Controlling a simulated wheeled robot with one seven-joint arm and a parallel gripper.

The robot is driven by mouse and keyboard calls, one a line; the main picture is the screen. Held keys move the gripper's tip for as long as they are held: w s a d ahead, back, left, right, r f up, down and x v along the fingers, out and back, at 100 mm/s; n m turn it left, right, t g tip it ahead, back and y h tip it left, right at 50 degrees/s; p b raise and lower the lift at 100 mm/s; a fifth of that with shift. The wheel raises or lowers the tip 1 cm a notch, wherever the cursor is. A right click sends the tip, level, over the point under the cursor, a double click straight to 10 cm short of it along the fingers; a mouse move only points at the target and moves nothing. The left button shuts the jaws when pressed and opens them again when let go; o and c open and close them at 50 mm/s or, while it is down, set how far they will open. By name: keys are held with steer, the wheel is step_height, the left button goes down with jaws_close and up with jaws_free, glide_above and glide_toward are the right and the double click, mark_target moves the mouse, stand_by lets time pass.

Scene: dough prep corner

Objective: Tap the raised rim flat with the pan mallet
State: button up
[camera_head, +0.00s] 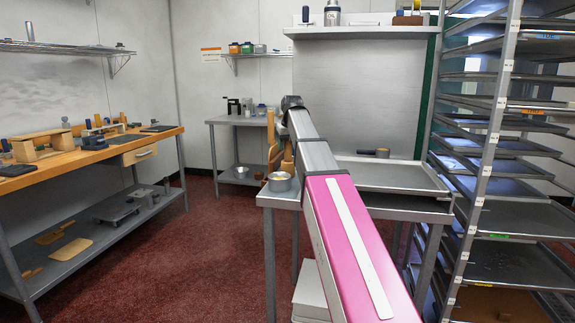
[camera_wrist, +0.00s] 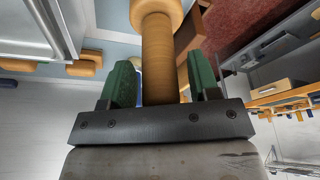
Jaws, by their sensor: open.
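In the wrist view, my gripper (camera_wrist: 161,68) is open, with one green finger on each side of a round wooden handle (camera_wrist: 157,50). Narrow gaps show on both sides. The handle has a wider, rounded wooden end; it looks like the pan mallet's, but no mallet head is clear. In the head view, wooden pieces (camera_head: 271,130) stand beside my arm at the table's left end, and my arm hides the gripper. A shallow metal pan (camera_head: 385,178) lies on the steel table to the right of my arm. I cannot make out which part of its rim is raised.
A small dark-handled item (camera_head: 375,153) lies at the pan's far side. A tall tray rack (camera_head: 495,130) stands close on the right. A wooden workbench (camera_head: 100,155) is on the left, with open red floor between.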

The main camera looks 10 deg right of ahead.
jaws_close()
steer(key=shift+r, duration=0.15)
steer(key=shift+r, duration=1.85)
